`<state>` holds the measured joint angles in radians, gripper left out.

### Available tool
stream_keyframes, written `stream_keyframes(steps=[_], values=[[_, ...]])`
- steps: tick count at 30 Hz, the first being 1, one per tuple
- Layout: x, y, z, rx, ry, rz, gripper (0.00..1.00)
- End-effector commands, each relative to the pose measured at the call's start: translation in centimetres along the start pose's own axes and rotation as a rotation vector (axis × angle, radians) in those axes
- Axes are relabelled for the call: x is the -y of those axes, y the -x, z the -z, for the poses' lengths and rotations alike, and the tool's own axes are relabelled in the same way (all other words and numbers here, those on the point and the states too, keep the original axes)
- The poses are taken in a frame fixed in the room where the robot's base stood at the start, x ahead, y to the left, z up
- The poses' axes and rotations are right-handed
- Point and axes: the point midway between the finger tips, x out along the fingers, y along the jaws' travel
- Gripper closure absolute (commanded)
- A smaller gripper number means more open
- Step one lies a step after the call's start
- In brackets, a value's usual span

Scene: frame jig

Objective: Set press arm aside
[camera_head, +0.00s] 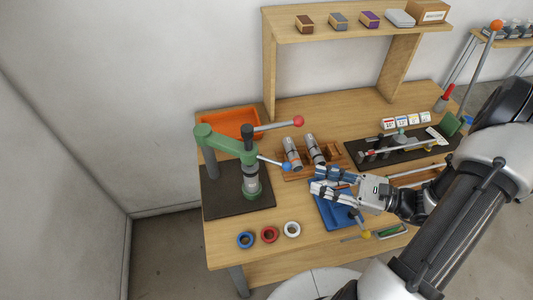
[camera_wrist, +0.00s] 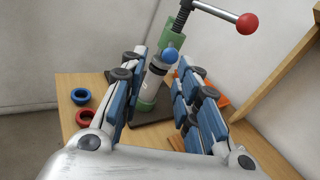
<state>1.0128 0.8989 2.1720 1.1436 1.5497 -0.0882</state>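The green press arm (camera_head: 225,142) stands on its grey column over a dark base plate (camera_head: 222,196) at the table's left. A lever with a red ball (camera_head: 298,121) reaches right from its top. A shorter lever with a blue ball (camera_head: 286,167) points at my gripper. A grey and green cylinder (camera_head: 251,183) stands under the spindle. My gripper (camera_head: 314,180) is open and empty, to the right of the blue ball and apart from it. In the wrist view the blue ball (camera_wrist: 170,55) appears between the spread fingers, beyond their tips.
A wooden rack (camera_head: 299,172) with two grey cylinders stands just behind my gripper. A blue tray (camera_head: 337,216) lies below it. Blue, red and white rings (camera_head: 269,234) lie at the front edge. An orange bin (camera_head: 228,122) sits behind the press. A shelf (camera_head: 285,30) rises at the back.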

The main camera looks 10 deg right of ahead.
Motion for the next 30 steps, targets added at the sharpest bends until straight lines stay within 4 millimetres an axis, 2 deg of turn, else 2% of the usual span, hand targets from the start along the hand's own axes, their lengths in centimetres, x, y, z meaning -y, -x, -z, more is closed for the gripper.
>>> stream_keyframes(steps=[4, 8, 11, 24, 30], values=[[0.9, 1.1, 1.1, 0.036, -0.046, 0.090, 0.70], [1.1, 0.4, 1.2, 0.041, -0.051, 0.100, 0.70], [1.1, -1.1, 1.2, 0.040, -0.050, 0.095, 0.70], [1.9, -10.6, 0.8, 0.039, -0.050, 0.090, 0.70], [2.3, -14.1, 0.7, 0.039, -0.049, 0.092, 0.70]])
